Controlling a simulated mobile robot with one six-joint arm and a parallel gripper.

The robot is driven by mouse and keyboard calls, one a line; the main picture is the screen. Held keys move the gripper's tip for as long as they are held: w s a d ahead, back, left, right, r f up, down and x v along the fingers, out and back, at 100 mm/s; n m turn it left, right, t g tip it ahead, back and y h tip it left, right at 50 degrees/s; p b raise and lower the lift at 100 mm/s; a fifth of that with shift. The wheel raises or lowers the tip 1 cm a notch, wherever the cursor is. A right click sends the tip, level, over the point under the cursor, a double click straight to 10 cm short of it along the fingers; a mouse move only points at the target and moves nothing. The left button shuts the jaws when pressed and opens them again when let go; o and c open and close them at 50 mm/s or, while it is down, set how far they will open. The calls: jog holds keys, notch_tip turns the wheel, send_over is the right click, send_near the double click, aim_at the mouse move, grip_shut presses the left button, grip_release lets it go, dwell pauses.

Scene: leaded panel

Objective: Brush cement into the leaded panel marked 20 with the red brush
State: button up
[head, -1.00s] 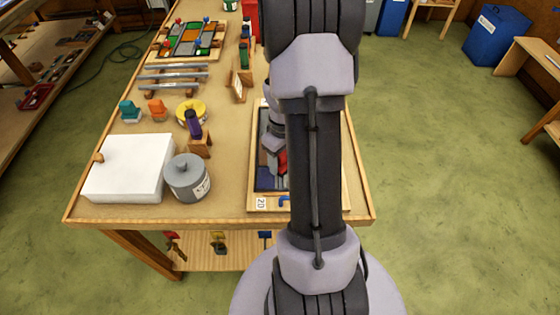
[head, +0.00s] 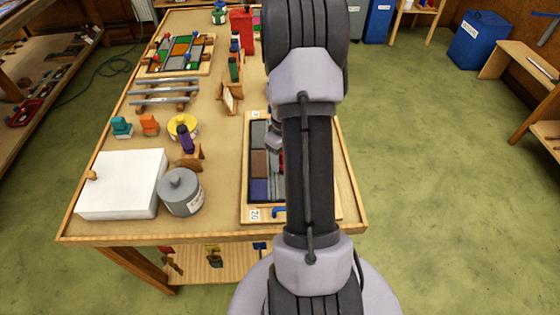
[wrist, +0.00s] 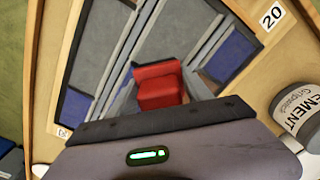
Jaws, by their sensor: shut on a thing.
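The leaded panel marked 20 (head: 258,163) lies in a wooden frame at the table's near right, with grey, brown and blue panes between dark lead lines. My arm covers its right part in the head view. The panel fills much of the wrist view (wrist: 97,45), with its 20 label (wrist: 271,17) at upper right. My gripper (wrist: 160,90) is shut on the red brush (wrist: 158,84), over the panel. The brush's bristles are hidden, so I cannot tell whether they touch the panel. The grey cement pot (head: 180,193) stands left of the panel and shows in the wrist view (wrist: 300,108).
A white box (head: 122,185) stands left of the pot. A purple-handled brush (head: 186,140) on a wooden stand and a yellow round container (head: 184,124) are behind the pot. Another coloured panel (head: 180,52) lies at the far left. Bare table lies between pot and panel.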

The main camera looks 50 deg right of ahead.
jog(key=shift+d, duration=0.3)
jog(key=shift+d, duration=0.15)
jog(key=shift+w+d+p, duration=0.15)
jog(key=shift+d+p, duration=0.1)
jog(key=shift+d, duration=0.5)
jog(key=shift+w+d+p, duration=0.1)
jog(key=shift+d+p, duration=0.15)
jog(key=shift+d, duration=0.45)
jog(key=shift+w+d+p, duration=0.15)
jog(key=shift+d+p, duration=0.1)
jog(key=shift+d, duration=0.6)
jog(key=shift+w+d+p, duration=0.1)
jog(key=shift+d+p, duration=0.1)
jog(key=shift+d, duration=0.6)
jog(key=shift+w+d+p, duration=0.2)
jog(key=shift+d+p, duration=0.2)
jog(key=shift+d, duration=1.1)
jog(key=shift+w+d+p, duration=0.15)
jog(key=shift+d+p, duration=0.05)
jog(key=shift+d, duration=0.6)
jog(key=shift+w+d+p, duration=0.1)
jog(key=shift+d+p, duration=0.1)
jog(key=shift+d, duration=0.6)
